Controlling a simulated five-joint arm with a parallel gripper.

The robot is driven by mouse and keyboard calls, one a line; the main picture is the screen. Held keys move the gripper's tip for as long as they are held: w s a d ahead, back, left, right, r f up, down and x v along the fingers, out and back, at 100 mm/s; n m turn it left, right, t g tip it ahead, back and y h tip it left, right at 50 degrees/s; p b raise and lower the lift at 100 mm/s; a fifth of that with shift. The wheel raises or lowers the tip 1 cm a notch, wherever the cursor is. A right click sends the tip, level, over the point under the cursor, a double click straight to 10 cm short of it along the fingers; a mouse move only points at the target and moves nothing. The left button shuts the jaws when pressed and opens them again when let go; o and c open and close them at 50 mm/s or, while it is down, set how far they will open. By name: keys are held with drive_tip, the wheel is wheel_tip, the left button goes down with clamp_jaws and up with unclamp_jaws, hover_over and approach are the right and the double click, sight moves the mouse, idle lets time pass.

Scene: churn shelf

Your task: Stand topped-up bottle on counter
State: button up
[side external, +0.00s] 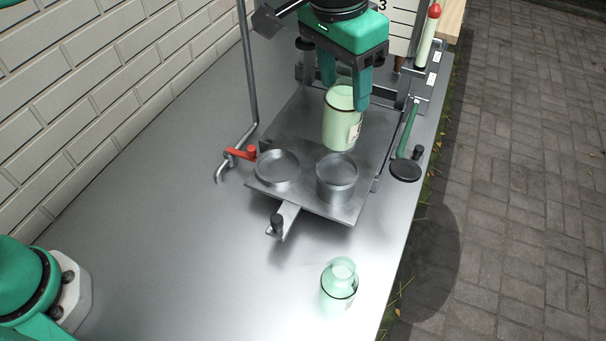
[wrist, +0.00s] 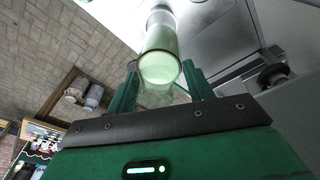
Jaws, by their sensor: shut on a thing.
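My gripper (side external: 346,86) is shut on a pale green bottle (side external: 341,122), held above the grey metal plate with two round cup holders. The bottle looks upright or slightly tilted in the side view. In the wrist view the same bottle (wrist: 160,66) sits between the green fingers of my gripper (wrist: 155,85), its open mouth toward the camera. A second pale green bottle (side external: 339,287) stands on the metal counter (side external: 190,230) near the front edge, with a clear upper part. The two cup holders, left (side external: 277,168) and right (side external: 337,178), look empty.
A red-handled bent pipe (side external: 241,153) stands left of the plate (side external: 300,204). A green lever with a black disc (side external: 405,170) stands right of it.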

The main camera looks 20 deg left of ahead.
drive_tip(key=shift+s+a+r, duration=0.35)
drive_tip(key=shift+a, duration=0.15)
drive_tip(key=s+a, duration=1.8)
drive_tip(key=a, duration=0.1)
wheel_tip(320, 180, down, 14)
drive_tip(key=shift+r, duration=0.25)
drive_tip(key=shift+f, duration=0.15)
drive_tip(key=shift+f, duration=1.8)
drive_tip(key=shift+s+d, duration=0.2)
drive_tip(key=shift+d, duration=0.1)
